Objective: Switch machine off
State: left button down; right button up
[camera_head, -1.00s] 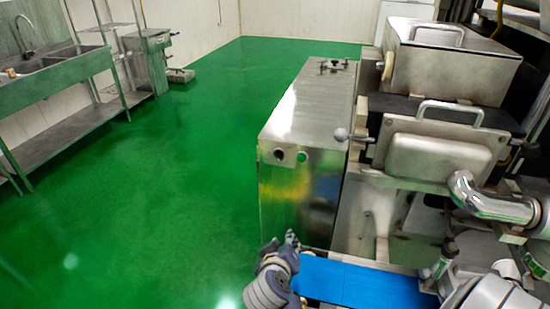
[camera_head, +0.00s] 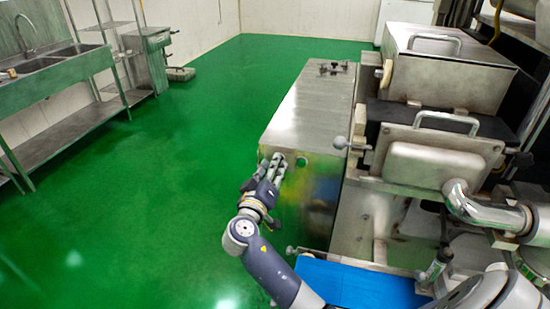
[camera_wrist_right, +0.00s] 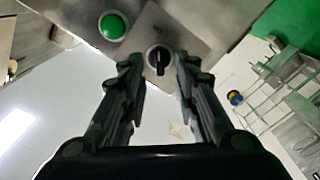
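My right gripper (camera_head: 276,163) is at the near end face of the steel machine (camera_head: 318,110) in the head view. In the right wrist view, its two dark fingers (camera_wrist_right: 158,72) are apart. The black rotary switch (camera_wrist_right: 158,60) is in the gap between the fingertips, and its handle points along the fingers. I cannot tell whether the fingers touch it. A green button (camera_wrist_right: 112,25) is beside the switch; it also shows in the head view (camera_head: 301,162). The fingers hide the switch in the head view. My left gripper is not in view.
A blue belt (camera_head: 365,286) lies at the machine's front. Steel housings with handles (camera_head: 440,165) stand to the right of the cabinet. Green floor (camera_head: 150,200) is clear to the left, with a sink bench (camera_head: 60,75) farther left.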

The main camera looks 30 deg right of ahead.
jog(key=shift+x, duration=1.3)
grip_shut()
jog(key=shift+f+n+p, duration=0.15)
jog(key=shift+n+p, duration=0.95)
jog(key=shift+n, duration=1.85)
jog(key=shift+f+n+p, duration=0.2)
jog(key=shift+n+p, duration=0.95)
jog(key=shift+n, duration=1.85)
jog(key=shift+f+n+p, duration=0.15)
jog(key=shift+n+p, duration=0.95)
jog(key=shift+n, duration=1.85)
